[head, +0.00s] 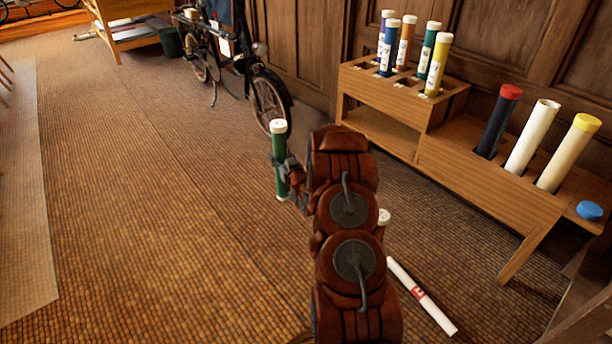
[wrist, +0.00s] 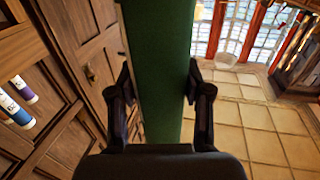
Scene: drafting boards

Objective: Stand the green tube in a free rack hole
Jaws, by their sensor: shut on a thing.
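The green tube (head: 281,172) has white caps and stands upright in the air in the head view, left of my arm. My gripper (head: 285,168) is shut on it around its middle. In the wrist view the green tube (wrist: 158,70) runs between the two fingers of my gripper (wrist: 160,88); its ends are out of that view. The wooden rack (head: 452,103) stands against the panelled wall on the right, apart from the tube. Its upper block holds several coloured tubes with white caps, among them a dark green tube (head: 428,50) and a yellow tube (head: 437,65). Some dark holes show in front of them.
The rack's lower part holds a black tube (head: 497,122), a white tube (head: 532,138) and a cream tube (head: 569,153). A blue cap (head: 590,210) lies at its right end. A white tube with a red band (head: 421,296) lies on the floor. A bicycle (head: 240,65) stands behind.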

